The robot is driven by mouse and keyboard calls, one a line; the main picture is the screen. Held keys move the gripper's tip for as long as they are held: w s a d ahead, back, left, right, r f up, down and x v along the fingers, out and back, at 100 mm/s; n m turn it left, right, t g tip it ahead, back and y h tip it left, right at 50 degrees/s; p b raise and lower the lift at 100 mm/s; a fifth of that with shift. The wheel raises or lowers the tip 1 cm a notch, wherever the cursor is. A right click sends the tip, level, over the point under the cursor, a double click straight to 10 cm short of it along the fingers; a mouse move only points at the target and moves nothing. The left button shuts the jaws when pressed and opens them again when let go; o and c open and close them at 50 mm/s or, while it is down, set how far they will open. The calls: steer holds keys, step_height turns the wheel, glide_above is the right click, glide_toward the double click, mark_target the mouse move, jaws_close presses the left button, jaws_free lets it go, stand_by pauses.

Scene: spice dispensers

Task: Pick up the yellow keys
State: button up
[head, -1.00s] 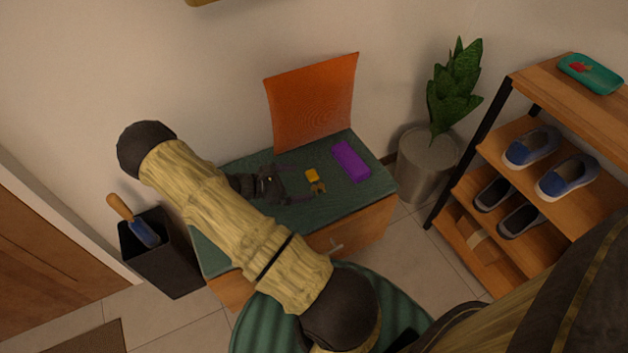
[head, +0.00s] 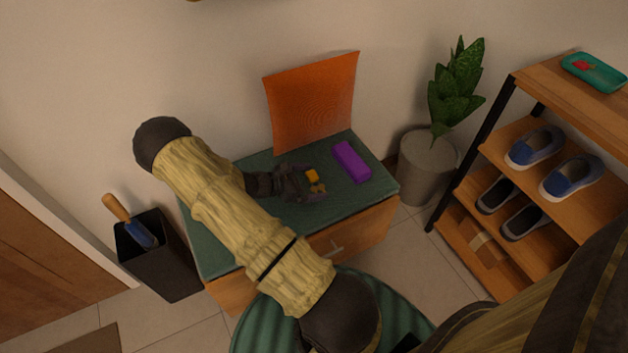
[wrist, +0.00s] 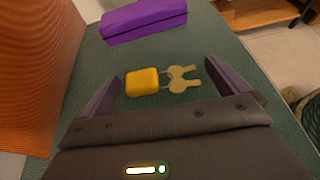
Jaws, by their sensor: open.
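The yellow keys lie on the green top of a low cabinet: a yellow fob (wrist: 143,82) with brass-coloured keys (wrist: 184,79) on a ring to its right in the wrist view. My gripper (wrist: 147,83) is open, one finger on each side of the keys in the wrist view. The fob is between the fingers and nothing is gripped. I cannot tell how high the fingers are above the surface.
A purple box (wrist: 143,19) lies beyond the keys on the cabinet top (head: 225,235). An orange cushion (head: 312,105) leans on the wall behind. A potted plant (head: 457,95) and a shoe rack (head: 520,130) stand to the right, a black bin (head: 165,265) to the left.

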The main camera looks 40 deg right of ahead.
mark_target(310, 185)
steer(key=c, duration=0.9)
step_height(310, 185, up, 10)
steer(key=p, duration=0.3)
steer(key=shift+p, duration=0.35)
